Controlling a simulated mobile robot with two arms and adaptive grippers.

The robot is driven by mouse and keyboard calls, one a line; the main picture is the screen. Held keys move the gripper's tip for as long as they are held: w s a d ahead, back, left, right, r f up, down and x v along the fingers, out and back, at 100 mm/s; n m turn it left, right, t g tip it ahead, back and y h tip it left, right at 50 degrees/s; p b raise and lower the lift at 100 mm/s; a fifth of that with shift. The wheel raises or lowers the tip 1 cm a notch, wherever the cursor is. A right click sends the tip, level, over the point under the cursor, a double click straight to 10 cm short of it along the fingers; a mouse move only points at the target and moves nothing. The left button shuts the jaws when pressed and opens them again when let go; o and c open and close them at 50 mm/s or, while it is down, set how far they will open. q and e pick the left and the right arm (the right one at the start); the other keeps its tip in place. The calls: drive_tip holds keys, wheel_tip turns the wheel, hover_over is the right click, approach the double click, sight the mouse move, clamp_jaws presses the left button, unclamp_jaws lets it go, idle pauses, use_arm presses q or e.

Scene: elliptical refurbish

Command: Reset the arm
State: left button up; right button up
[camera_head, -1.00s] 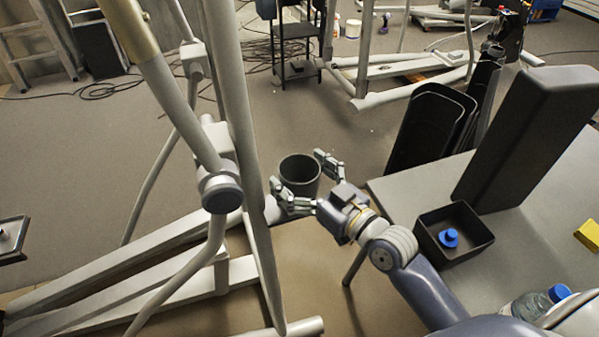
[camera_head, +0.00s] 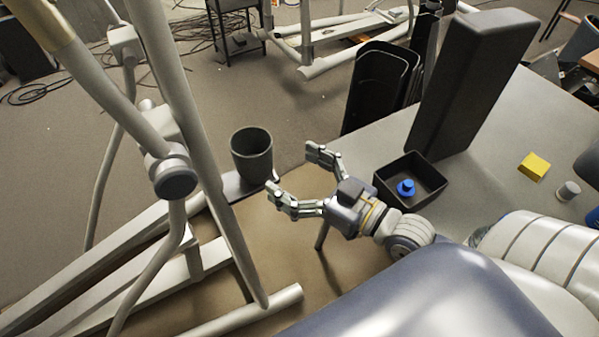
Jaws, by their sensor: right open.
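My right gripper (camera_head: 296,172) is open and empty in the middle of the head view, its two fingers spread and pointing left. A dark grey cup (camera_head: 252,156) stands upright on a small ledge of the elliptical machine (camera_head: 160,150), just left of the fingertips. The cup appears apart from both fingers. My right arm runs from the gripper down to the lower right, and a large blue-grey link fills the bottom. My left gripper is not in view.
A grey table (camera_head: 490,150) on the right holds a black tray (camera_head: 430,181) with a blue knob-like piece (camera_head: 406,187), a tall black block (camera_head: 474,80), a yellow block (camera_head: 534,166) and a small grey cylinder (camera_head: 568,191). Black panels (camera_head: 376,85) stand behind the table.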

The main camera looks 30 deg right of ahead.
drive_tip(key=shift+s+d, duration=0.25)
drive_tip(key=shift+s, duration=0.25)
drive_tip(key=d+f+m+g+h, duration=0.1)
drive_tip(key=d+f, duration=0.2)
drive_tip(key=f, duration=0.4)
drive_tip(key=w+d+f+g+h, duration=0.1)
drive_tip(key=d+f+h, duration=0.1)
drive_tip(key=f, duration=0.4)
drive_tip(key=d+f+m+g+h, duration=0.1)
drive_tip(key=d+f, duration=0.2)
drive_tip(key=f, duration=0.4)
drive_tip(key=s+d+f+m+g+h, duration=0.1)
drive_tip(key=s+f+g, duration=0.15)
drive_tip(key=f, duration=0.65)
drive_tip(key=s+d+f+g+h, duration=0.1)
drive_tip(key=s+d+f+h, duration=0.15)
drive_tip(key=f, duration=0.65)
drive_tip(key=s+a+f+g+p, duration=0.1)
drive_tip(key=s+a+f+g, duration=0.25)
drive_tip(key=s+f, duration=0.95)
drive_tip(key=s+a+f+g, duration=0.2)
drive_tip(key=s+f, duration=0.2)
drive_tip(key=s, duration=0.3)
drive_tip(key=s+a+f+g, duration=0.2)
drive_tip(key=s+f, duration=0.3)
drive_tip(key=s, duration=0.3)
drive_tip(key=shift+a+f+n+g+p, duration=0.25)
drive_tip(key=shift+n+g+p, duration=0.1)
drive_tip(key=shift+g, duration=0.35)
